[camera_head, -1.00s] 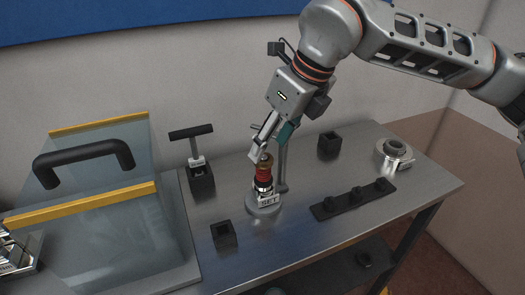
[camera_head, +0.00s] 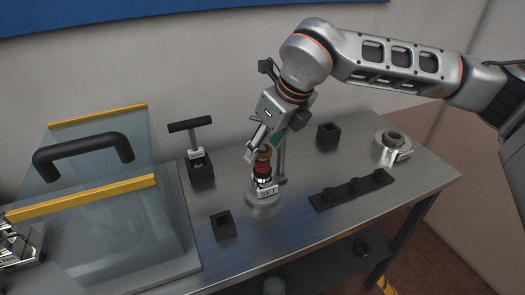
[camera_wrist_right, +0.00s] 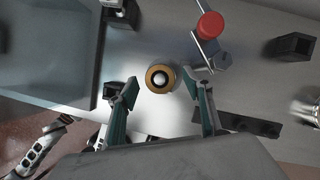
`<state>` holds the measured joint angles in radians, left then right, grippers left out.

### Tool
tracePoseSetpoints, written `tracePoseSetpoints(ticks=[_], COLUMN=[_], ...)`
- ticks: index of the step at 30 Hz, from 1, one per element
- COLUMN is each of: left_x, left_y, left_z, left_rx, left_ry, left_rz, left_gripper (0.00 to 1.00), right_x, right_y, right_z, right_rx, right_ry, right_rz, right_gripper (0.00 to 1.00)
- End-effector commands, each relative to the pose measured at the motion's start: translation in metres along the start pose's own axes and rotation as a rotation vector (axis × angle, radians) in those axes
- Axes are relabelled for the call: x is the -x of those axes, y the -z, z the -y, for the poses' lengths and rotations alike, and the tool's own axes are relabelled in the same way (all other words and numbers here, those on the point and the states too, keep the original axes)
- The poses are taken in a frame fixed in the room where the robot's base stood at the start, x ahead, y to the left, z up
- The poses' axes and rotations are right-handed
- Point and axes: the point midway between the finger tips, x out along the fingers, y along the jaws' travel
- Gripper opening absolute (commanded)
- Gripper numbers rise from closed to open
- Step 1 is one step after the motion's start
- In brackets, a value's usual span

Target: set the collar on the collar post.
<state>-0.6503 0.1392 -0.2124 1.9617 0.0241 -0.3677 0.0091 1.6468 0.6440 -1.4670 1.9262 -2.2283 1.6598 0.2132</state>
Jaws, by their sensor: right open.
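In the right wrist view the ring (camera_wrist_right: 160,78) has a dark inner ring and a bright round centre, seemingly the post's top. I cannot tell how far down the ring sits. My right gripper (camera_head: 264,144) is just above the ring. In the right wrist view its teal fingers (camera_wrist_right: 166,92) are open, apart from the ring on both sides. My left gripper is not identifiable.
A grey upright (camera_head: 281,163) stands close behind the stack; a red knob (camera_wrist_right: 210,25) shows near it in the wrist view. Black sockets (camera_head: 222,225), (camera_head: 328,136), a black rail (camera_head: 352,190) and a round metal fixture (camera_head: 393,146) surround it. A glass guard (camera_head: 110,215) is left.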

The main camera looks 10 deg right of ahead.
Motion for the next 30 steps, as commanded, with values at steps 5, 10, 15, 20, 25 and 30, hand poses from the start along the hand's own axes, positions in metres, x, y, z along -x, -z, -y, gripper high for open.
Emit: tracePoseSetpoints(ticks=[5,10,15,20,25,30], left_x=[0.0,-0.001,-0.001,-0.001,-0.001,-0.001], left_y=[0.0,0.001,0.001,0.001,0.0,-0.001], left_z=[0.0,0.0,0.0,0.0,0.0,0.0], left_rx=[0.0,0.0,-0.001,-0.001,-0.001,0.0], left_ry=[0.0,0.0,0.0,0.0,0.0,0.0], left_rz=[0.0,-0.001,-0.002,-0.002,-0.002,-0.001], left_gripper=[0.4,0.4,0.4,0.4,0.4,0.4], right_x=[0.0,0.0,0.001,0.004,0.018,0.048], right_y=[0.0,0.0,0.0,-0.002,-0.008,-0.021], right_z=[0.0,0.0,0.0,0.0,0.0,0.001], right_rx=[0.0,0.0,0.0,0.0,-0.001,-0.001], right_ry=[0.0,-0.001,0.0,0.0,0.001,0.003], right_rz=[0.0,0.0,0.0,0.001,0.004,0.006], right_gripper=[0.29,0.07,0.07,0.07,0.07,0.07])
